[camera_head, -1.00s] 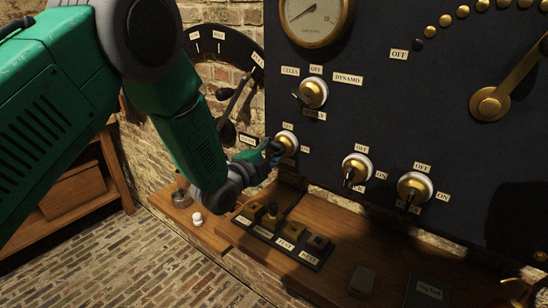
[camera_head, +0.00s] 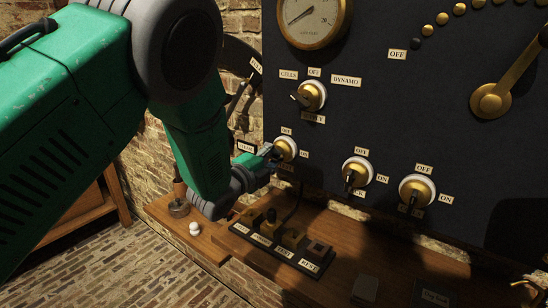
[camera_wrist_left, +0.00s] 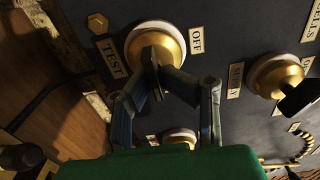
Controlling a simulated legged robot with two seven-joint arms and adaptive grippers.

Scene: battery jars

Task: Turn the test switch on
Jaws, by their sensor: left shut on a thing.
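The test switch (camera_head: 289,147) is a round brass knob on a white base on the dark panel, the lower left one in the head view. It has an OFF label above and an ON label to its right. It also shows in the left wrist view (camera_wrist_left: 150,35), beside the TEST and OFF labels. My left gripper (camera_head: 272,152) reaches it from the left. In the left wrist view its fingers (camera_wrist_left: 158,78) are shut on the switch's handle, which they largely hide. The handle's exact angle cannot be told. My right gripper is not in view.
The supply switch (camera_head: 312,96) sits just above, and two more brass switches (camera_head: 356,172) (camera_head: 416,190) sit to the right. A gauge (camera_head: 313,20) is at the top. Below, a wooden shelf (camera_head: 330,262) holds a labelled block with several terminals (camera_head: 290,238).

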